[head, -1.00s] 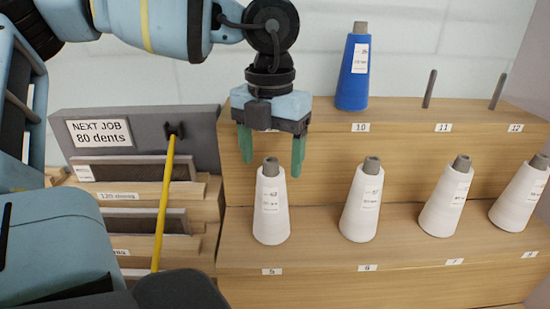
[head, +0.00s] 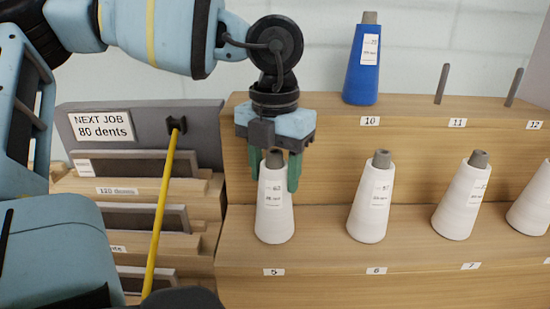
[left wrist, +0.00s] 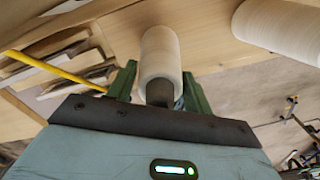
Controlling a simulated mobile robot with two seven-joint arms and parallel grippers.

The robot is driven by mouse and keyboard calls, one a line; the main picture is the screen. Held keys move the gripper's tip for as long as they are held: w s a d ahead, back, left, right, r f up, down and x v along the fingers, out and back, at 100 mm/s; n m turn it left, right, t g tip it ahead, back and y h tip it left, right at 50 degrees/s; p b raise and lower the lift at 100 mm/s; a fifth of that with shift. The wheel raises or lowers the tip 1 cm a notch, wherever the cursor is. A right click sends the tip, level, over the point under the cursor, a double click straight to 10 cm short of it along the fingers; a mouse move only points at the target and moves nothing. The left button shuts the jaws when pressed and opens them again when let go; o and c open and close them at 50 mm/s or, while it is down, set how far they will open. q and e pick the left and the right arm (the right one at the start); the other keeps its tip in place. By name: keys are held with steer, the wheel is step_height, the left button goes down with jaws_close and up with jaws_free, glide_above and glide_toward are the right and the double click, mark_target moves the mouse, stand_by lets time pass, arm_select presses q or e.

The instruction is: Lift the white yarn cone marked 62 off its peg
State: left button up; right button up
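The white yarn cone marked 62 (head: 274,212) stands upright on its peg at the place labelled 5 on the lower shelf. Its grey tip shows at the top. My left gripper (head: 274,172) points down over it, with its two green fingers open, one on each side of the cone's top. The left wrist view shows the cone (left wrist: 160,52) between the open fingers (left wrist: 158,88), with small gaps. My right gripper is not in view.
More white cones (head: 370,207) (head: 460,200) stand to the right on the lower shelf (head: 330,240). A blue cone (head: 362,70) stands on the upper step at 10; pegs 11 and 12 (head: 441,84) are bare. A yellow rod (head: 162,210) leans by the rack at left.

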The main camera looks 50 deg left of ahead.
arm_select(q)
steer(key=shift+r, duration=0.1)
steer(key=c, duration=0.4)
steer(key=shift+r+p, duration=0.95)
steer(key=shift+r, duration=0.5)
steer(key=shift+r+p, duration=0.75)
steer(key=shift+r, duration=0.5)
step_height(320, 180, up, 6)
steer(key=f+p, duration=0.1)
steer(key=p, duration=0.2)
glide_above(274, 153)
steer(key=shift+d+r, duration=0.1)
steer(key=shift+r, duration=0.15)
